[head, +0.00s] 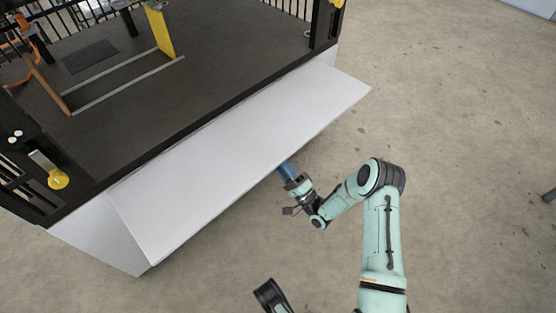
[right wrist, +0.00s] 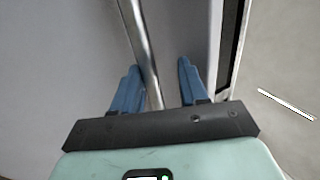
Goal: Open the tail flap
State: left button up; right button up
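The tail flap (head: 240,150) is a long white panel along the edge of the dark platform. It stands out at an angle from the white body below the platform. My right gripper (head: 287,169) is at the middle of the flap's outer edge, and its fingertips are partly hidden beneath the panel. In the right wrist view the two blue fingers of my right gripper (right wrist: 158,72) are spread apart. A thin shiny metal strip (right wrist: 143,45) runs between them, with gaps on both sides.
The dark platform (head: 130,130) carries a yellow-ended frame (head: 160,32) and black railings. Yellow fittings (head: 57,179) sit on its corner posts. The concrete floor (head: 460,150) right of the flap is clear apart from my arm.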

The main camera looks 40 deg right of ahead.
pick_arm(q)
jog(key=shift+t, duration=0.8)
jog(key=w+r+p, duration=0.1)
jog(key=w, duration=0.1)
jog(key=w+r, duration=0.1)
jog(key=w, duration=0.1)
jog(key=shift+d+r+p, duration=0.1)
jog(key=shift+d+p, duration=0.1)
jog(key=shift+p, duration=0.15)
pick_arm(e)
jog(key=v, duration=1.1)
jog(key=shift+f, duration=0.1)
